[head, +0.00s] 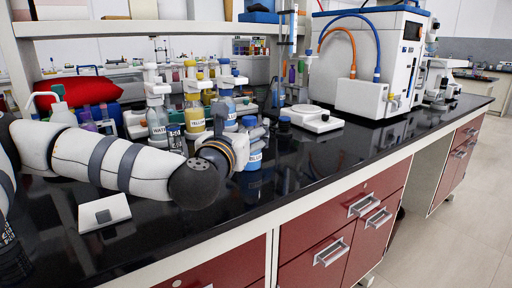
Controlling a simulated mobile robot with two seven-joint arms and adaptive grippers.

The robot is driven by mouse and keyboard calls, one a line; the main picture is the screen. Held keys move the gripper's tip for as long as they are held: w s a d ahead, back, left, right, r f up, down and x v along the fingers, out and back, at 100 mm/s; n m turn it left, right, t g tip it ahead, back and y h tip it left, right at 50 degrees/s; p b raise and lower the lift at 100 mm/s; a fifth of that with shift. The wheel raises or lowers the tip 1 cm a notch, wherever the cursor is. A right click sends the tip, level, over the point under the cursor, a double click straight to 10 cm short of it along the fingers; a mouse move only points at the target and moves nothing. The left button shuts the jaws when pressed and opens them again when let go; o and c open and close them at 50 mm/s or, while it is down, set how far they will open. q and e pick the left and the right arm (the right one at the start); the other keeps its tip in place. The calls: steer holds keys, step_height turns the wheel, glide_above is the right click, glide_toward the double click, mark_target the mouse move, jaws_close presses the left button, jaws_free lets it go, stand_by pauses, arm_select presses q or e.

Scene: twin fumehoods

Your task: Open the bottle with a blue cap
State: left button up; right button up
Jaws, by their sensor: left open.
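A white bottle with a blue label (254,158) stands near the front of the black bench, partly hidden behind my left wrist. A blue cap (249,121) shows just above my left gripper (246,133). My left gripper is at the upper part of this bottle, with its dark fingers open around or beside the neck. Whether the fingers touch the bottle or cap is hidden. My right gripper is not in view.
A yellow bottle (194,113) and a water bottle (157,121) stand close behind my left wrist. A white balance (311,117) and a large white instrument (372,60) stand to the right. The bench front is mostly clear.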

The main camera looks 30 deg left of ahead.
arm_select(q)
steer(key=f, duration=0.5)
steer(key=f+b, duration=0.1)
steer(key=f, duration=0.1)
steer(key=shift+s+d+f, duration=0.15)
steer(key=shift+s+f, duration=0.2)
steer(key=shift+w+a+r, duration=0.15)
steer(key=shift+w+a, duration=0.1)
steer(key=shift+w, duration=0.4)
steer(key=x, duration=0.6)
steer(key=shift+w, duration=0.1)
steer(key=c, duration=1.6)
